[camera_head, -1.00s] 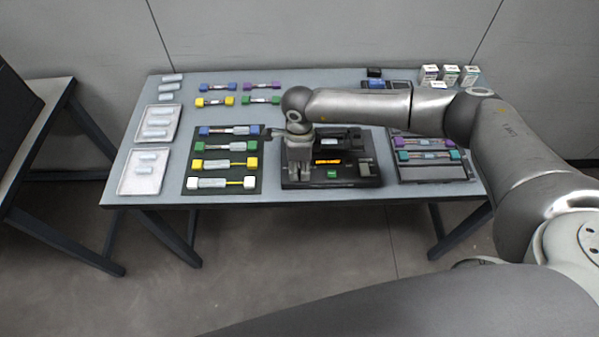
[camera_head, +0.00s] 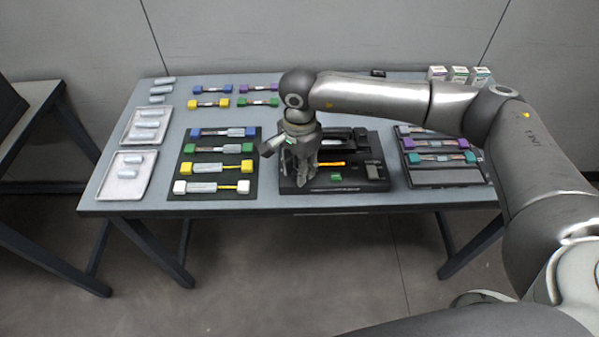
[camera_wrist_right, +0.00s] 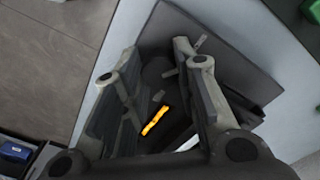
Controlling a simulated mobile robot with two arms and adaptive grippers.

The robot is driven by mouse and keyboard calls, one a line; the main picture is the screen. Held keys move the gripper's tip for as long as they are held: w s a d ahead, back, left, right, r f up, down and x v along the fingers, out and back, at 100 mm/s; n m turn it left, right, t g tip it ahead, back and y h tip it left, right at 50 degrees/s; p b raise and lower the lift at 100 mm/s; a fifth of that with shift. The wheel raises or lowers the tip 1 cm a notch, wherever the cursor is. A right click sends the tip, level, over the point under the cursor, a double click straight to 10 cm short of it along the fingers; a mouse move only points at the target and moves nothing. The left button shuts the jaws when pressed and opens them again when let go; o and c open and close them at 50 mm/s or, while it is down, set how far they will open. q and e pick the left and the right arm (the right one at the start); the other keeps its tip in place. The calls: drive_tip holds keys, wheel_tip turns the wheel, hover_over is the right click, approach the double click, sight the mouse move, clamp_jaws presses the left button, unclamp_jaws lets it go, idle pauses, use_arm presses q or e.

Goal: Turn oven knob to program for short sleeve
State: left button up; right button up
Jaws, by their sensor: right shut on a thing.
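The oven unit is a black box (camera_head: 345,186) at the front middle of the table, with a lit orange display (camera_head: 331,164) and a green button (camera_head: 336,177). My right gripper (camera_head: 303,184) points down over the box's left part, shut on the knob. In the right wrist view, a dark round knob (camera_wrist_right: 157,72) shows between the two fingers of this gripper (camera_wrist_right: 155,75). The orange display (camera_wrist_right: 156,121) shows there too. The gripper hides the knob in the head view, and its pointer cannot be read. My left gripper is not in view.
A dark mat (camera_head: 250,197) with several coloured-end holders lies left of the box. A dark rack (camera_head: 445,178) with more holders stands to its right. White trays (camera_head: 104,190) lie at the left and small boxes (camera_head: 458,75) at the back right.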

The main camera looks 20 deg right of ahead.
drive_tip(key=shift+n, duration=0.3)
idle(0.4)
drive_tip(key=o, duration=1.1)
drive_tip(key=shift+c, duration=0.2)
wheel_tip(320, 180, up, 12)
